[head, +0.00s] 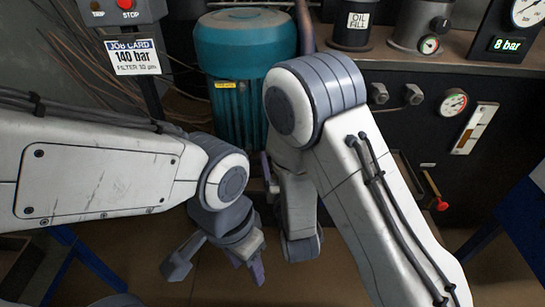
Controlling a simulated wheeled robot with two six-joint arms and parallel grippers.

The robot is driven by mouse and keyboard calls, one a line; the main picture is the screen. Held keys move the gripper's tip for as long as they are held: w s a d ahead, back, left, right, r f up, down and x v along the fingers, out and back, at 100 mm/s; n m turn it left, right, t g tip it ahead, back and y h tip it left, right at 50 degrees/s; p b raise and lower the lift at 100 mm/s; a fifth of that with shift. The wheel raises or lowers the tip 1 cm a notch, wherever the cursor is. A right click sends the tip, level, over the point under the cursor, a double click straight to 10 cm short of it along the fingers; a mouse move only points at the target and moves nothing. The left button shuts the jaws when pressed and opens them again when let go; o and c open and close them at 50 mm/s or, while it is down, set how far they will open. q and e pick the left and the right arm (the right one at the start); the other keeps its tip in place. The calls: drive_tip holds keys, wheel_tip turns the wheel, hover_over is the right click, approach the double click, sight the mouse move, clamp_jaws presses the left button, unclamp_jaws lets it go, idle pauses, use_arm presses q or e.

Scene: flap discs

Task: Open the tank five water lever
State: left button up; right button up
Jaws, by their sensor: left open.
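My left gripper (219,270) hangs at lower centre in the head view, its two fingers spread apart with nothing between them. My right arm rises from the lower right, bends at the centre and drops again; its gripper cannot be made out. A small red-handled lever (434,186) sits on the front of the dark cabinet at right, beyond my right arm and well apart from my left gripper. No tank five marking or water lever can be read in this view.
A teal motor (240,45) stands behind my arms. The dark cabinet (395,132) carries gauges, an oil-fill pot (350,28) and an 8 bar display (507,45). A job card (133,57) and a stop box (122,10) stand at upper left. Blue legs show at both sides.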

use_arm(q)
drive_tip(key=shift+f+b, duration=1.4)
drive_tip(key=shift+f, duration=0.55)
use_arm(e)
drive_tip(key=shift+w+a, duration=0.2)
drive_tip(key=shift+w, duration=0.7)
drive_tip(key=shift+w+a, duration=0.15)
drive_tip(key=shift+w, duration=0.8)
drive_tip(key=shift+w+a, duration=0.2)
drive_tip(key=shift+w, duration=0.7)
clamp_jaws()
